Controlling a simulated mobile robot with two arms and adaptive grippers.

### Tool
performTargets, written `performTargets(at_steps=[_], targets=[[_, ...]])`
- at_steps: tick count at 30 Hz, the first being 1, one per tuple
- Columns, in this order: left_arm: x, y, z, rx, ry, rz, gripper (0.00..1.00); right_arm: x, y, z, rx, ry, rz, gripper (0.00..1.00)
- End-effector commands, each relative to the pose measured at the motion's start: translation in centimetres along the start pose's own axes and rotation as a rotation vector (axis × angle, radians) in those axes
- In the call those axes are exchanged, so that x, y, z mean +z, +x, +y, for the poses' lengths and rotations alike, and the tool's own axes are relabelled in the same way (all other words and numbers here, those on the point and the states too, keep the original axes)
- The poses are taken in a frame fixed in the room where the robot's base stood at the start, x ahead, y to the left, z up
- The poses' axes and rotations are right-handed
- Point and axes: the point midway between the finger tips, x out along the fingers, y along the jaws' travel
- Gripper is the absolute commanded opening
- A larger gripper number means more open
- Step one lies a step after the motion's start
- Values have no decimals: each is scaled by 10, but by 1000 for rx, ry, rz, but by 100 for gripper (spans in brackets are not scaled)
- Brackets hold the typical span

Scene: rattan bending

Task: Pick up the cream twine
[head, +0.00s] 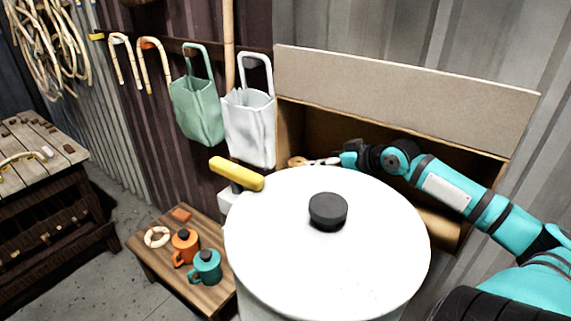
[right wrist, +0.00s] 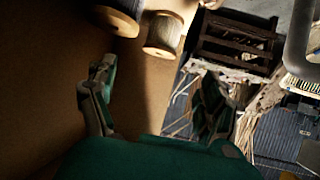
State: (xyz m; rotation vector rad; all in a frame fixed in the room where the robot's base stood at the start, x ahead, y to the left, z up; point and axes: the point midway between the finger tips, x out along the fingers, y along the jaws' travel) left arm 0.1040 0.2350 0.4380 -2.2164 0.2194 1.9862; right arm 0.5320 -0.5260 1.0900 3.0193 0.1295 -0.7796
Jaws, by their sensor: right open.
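In the head view, my right gripper (head: 325,160) reaches from the right into an open cardboard box (head: 400,85) behind the white pot. A small pale tan spool end (head: 297,162) shows just left of its fingertips. The right wrist view shows two wooden-ended spools, a greyish-cream one (right wrist: 162,34) and one cut off by the top edge (right wrist: 118,14). I cannot tell for sure which is the cream twine. The open fingers (right wrist: 155,90) lie below the spools in that picture, with nothing held. My left gripper is not in view.
A large white lidded pot (head: 290,255) with a yellow handle (head: 236,174) stands in front of the box and hides its lower part. Two bags hang on the wall.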

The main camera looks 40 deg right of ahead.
Motion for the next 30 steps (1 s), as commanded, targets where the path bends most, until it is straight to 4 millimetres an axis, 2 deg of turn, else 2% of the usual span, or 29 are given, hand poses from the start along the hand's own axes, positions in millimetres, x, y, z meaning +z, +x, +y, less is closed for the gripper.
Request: performTargets(at_steps=[9,12,24,30], targets=[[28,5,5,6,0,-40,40,0,30,0,-1,-2,2,84],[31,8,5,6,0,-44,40,0,39,0,-1,-2,2,84],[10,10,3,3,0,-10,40,-1,63,1,1,2,4,84],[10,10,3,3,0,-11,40,0,68,0,0,1,1,84]])
